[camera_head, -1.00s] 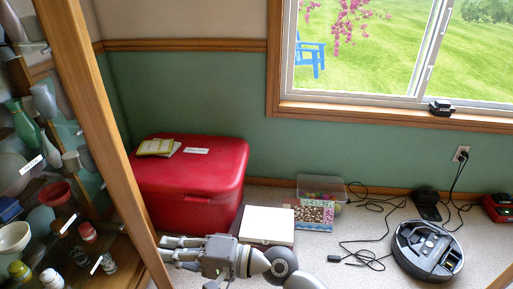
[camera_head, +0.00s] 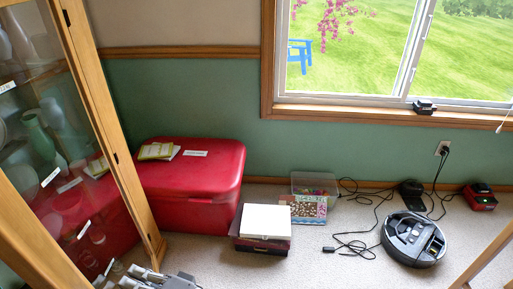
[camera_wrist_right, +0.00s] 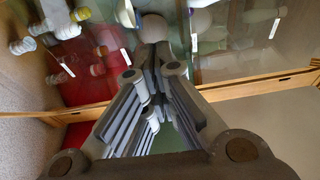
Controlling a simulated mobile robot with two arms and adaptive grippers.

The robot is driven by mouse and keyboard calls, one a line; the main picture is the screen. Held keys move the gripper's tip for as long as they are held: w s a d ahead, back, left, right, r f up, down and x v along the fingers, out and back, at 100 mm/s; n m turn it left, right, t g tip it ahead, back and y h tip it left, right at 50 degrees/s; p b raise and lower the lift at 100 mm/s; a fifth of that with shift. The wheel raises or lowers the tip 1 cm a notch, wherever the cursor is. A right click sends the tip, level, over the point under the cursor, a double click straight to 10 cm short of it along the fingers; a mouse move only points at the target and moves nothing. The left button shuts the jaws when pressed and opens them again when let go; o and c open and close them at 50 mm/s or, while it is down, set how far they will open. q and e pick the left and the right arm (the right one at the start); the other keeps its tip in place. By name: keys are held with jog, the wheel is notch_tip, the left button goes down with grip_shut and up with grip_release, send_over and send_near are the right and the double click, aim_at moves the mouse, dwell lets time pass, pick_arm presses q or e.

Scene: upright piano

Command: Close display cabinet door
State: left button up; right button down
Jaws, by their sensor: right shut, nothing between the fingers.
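The display cabinet's glass door (camera_head: 75,150) fills the left of the head view, with a light wood frame and dark hinges along its right side. Its lower-left frame edge runs to the bottom of the view. I cannot tell whether the door is fully shut. My right gripper (camera_head: 125,279) is at the bottom of the head view, close to the door. In the right wrist view its shut, empty fingers (camera_wrist_right: 155,72) point at the glass; contact is unclear.
A red chest (camera_head: 192,190) with booklets on top stands right of the cabinet. A white-topped box (camera_head: 265,222), a clear bin (camera_head: 318,183), cables and a robot vacuum (camera_head: 413,240) lie on the floor. A wooden bar (camera_head: 485,255) crosses the lower right corner.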

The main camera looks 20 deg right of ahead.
aim_at(115, 287)
jog(key=a, duration=0.4)
jog(key=shift+s+a+r+p, duration=0.1)
jog(key=shift+s+p, duration=0.2)
jog(key=shift+p, duration=0.1)
pick_arm(q)
jog(key=shift+s+a+f, duration=0.1)
jog(key=shift+s+f, duration=0.25)
jog(key=shift+f, duration=0.45)
jog(key=shift+s+f, duration=0.35)
jog(key=shift+f, duration=0.5)
jog(key=shift+s+a+f, duration=0.1)
jog(key=shift+s+f, duration=0.25)
jog(key=shift+f, duration=0.45)
pick_arm(e)
jog(key=shift+s+a, duration=0.15)
jog(key=shift+a, duration=0.65)
jog(key=shift+s+a, duration=0.1)
jog(key=shift+a, duration=0.65)
pick_arm(q)
jog(key=shift+d, duration=0.1)
